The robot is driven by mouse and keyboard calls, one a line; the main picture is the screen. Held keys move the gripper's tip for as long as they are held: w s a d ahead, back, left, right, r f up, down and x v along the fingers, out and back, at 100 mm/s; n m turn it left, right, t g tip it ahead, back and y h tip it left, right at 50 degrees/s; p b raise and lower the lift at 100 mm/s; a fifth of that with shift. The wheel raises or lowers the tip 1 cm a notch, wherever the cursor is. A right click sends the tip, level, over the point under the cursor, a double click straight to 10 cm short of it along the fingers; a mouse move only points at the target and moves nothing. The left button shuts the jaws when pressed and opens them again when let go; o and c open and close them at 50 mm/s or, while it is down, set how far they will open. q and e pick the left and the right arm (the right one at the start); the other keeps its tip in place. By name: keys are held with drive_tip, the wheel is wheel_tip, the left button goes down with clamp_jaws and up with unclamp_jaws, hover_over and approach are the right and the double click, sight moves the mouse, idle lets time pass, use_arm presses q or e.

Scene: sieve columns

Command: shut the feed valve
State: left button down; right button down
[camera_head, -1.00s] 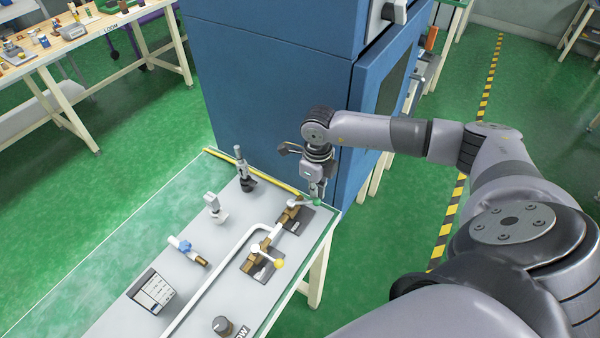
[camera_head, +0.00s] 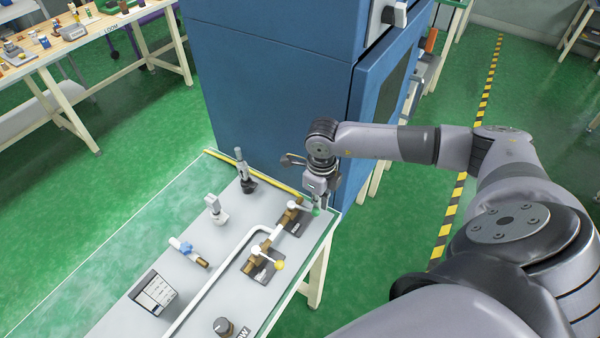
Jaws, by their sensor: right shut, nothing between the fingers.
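Two brass valves sit in line on a pipe at the bench's right side; I cannot read which is labelled feed. The far valve (camera_head: 288,217) has a white lever with a green end knob (camera_head: 316,211), pointing right and slightly towards me, across the pipe. The near valve (camera_head: 254,262) has a white lever with a yellow knob (camera_head: 280,265), also pointing right. My right gripper (camera_head: 316,203) is shut and empty, pointing down at the green knob; it looks to touch the lever's end, but contact is partly hidden. My left gripper is out of view.
A tall blue cabinet (camera_head: 270,90) stands right behind. Green floor lies open to the right.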

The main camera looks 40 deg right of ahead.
drive_tip(key=shift+s+a, duration=0.15)
drive_tip(key=shift+s+a, duration=0.35)
drive_tip(key=shift+s, duration=0.05)
drive_tip(key=shift+w+d, duration=0.3)
drive_tip(key=shift+w, duration=0.05)
wheel_tip(320, 180, up, 8)
drive_tip(key=p, duration=0.4)
idle(0.3)
idle(0.4)
